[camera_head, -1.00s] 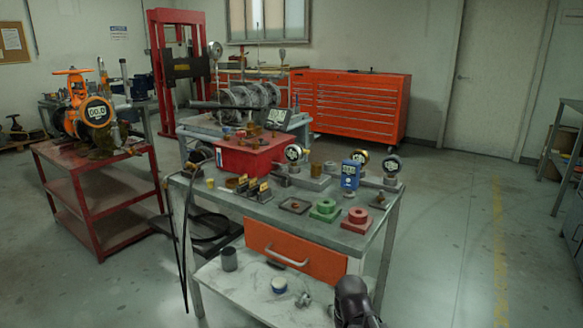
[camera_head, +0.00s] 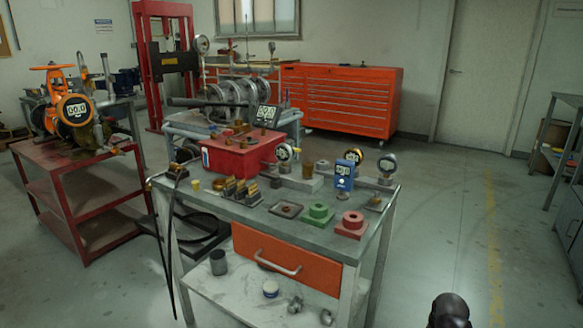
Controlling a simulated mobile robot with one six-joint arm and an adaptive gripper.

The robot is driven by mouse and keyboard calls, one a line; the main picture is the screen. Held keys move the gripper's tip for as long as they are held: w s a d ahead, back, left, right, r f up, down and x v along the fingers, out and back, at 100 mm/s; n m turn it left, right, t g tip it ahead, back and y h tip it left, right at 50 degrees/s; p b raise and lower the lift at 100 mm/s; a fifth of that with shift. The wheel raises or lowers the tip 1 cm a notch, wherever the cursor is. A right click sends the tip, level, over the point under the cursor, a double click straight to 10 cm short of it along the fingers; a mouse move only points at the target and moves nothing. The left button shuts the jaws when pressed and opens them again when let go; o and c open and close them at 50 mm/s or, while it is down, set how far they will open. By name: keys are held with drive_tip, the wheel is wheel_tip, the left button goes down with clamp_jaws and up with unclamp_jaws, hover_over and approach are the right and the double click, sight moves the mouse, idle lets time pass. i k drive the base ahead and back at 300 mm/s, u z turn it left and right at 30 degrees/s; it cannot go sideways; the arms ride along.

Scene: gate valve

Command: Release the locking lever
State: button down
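An orange valve (camera_head: 57,92) with a handwheel (camera_head: 52,68) on top stands on a red cart at the left. A dark rounded part of my own arm (camera_head: 450,311) shows at the bottom right, well away from the valve. My gripper's fingers are not in view.
A grey workbench (camera_head: 262,217) with a red box (camera_head: 238,158), gauges, blocks and an orange drawer (camera_head: 285,258) stands mid-view. The red cart (camera_head: 80,153) is left of it. Free floor (camera_head: 440,220) lies to the right.

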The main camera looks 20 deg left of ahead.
sight(274, 177)
drive_tip(key=z, duration=0.4)
drive_tip(key=k, duration=1.05)
drive_tip(key=u, duration=1.15)
drive_tip(key=i, duration=1)
drive_tip(key=z, duration=0.05)
